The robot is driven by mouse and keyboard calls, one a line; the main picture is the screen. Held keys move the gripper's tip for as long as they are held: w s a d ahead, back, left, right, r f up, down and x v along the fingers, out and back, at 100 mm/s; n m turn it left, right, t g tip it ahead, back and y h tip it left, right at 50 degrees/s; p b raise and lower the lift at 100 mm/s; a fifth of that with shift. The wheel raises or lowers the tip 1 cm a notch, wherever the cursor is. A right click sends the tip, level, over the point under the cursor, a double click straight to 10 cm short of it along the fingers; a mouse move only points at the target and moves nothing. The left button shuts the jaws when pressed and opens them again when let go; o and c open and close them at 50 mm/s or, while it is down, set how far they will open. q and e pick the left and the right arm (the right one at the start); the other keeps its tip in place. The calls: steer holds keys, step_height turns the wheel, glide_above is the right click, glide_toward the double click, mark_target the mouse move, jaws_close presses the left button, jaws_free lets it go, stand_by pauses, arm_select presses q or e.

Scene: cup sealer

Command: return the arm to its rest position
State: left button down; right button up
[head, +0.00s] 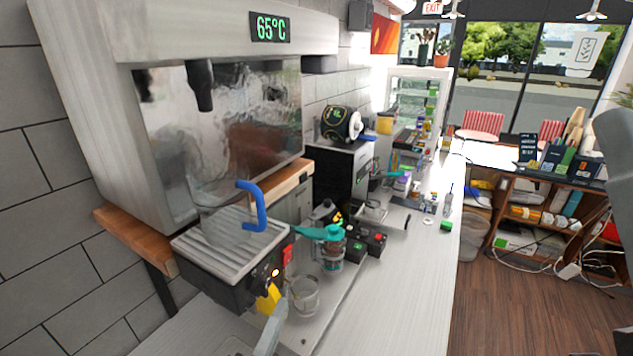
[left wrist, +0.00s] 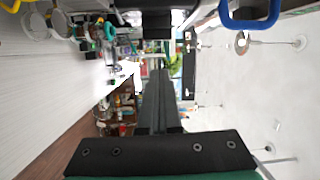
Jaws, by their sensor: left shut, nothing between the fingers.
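My left gripper (head: 283,304) shows as a narrow grey shape at the bottom of the head view, beside the yellow part of a black machine. In the left wrist view its long dark fingers (left wrist: 158,100) lie together, with nothing between them. The fingers point along the room toward the windows. A blue handle (head: 254,212) rises above the black machine in the head view; it also shows at the top right of the left wrist view (left wrist: 250,20). My right gripper is not seen.
The black machine (head: 232,245) has a ribbed metal top. A clear cup (head: 305,296) and a teal-topped jar (head: 331,248) stand close to my left gripper. A large steel machine (head: 190,130) reading 65°C fills the left.

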arm_select(q)
steer(key=a+r+n+t+y+p, duration=0.1)
steer(key=a+r+t+p, duration=0.3)
steer(key=r, duration=1)
steer(key=s+a+r+n+t, duration=0.2)
steer(key=s+r+n, duration=0.2)
steer(key=r+n, duration=0.2)
steer(key=s+a+r+n+t, duration=0.1)
steer(key=s+r+n, duration=0.3)
steer(key=r, duration=0.6)
steer(key=s+a+r+n+t, duration=0.2)
steer(key=s+a+r+n, duration=0.2)
steer(key=r+n, duration=0.4)
steer(key=shift+s+r+t+y+p, duration=0.3)
steer(key=shift+s+y+p, duration=0.15)
steer(key=shift+s, duration=0.15)
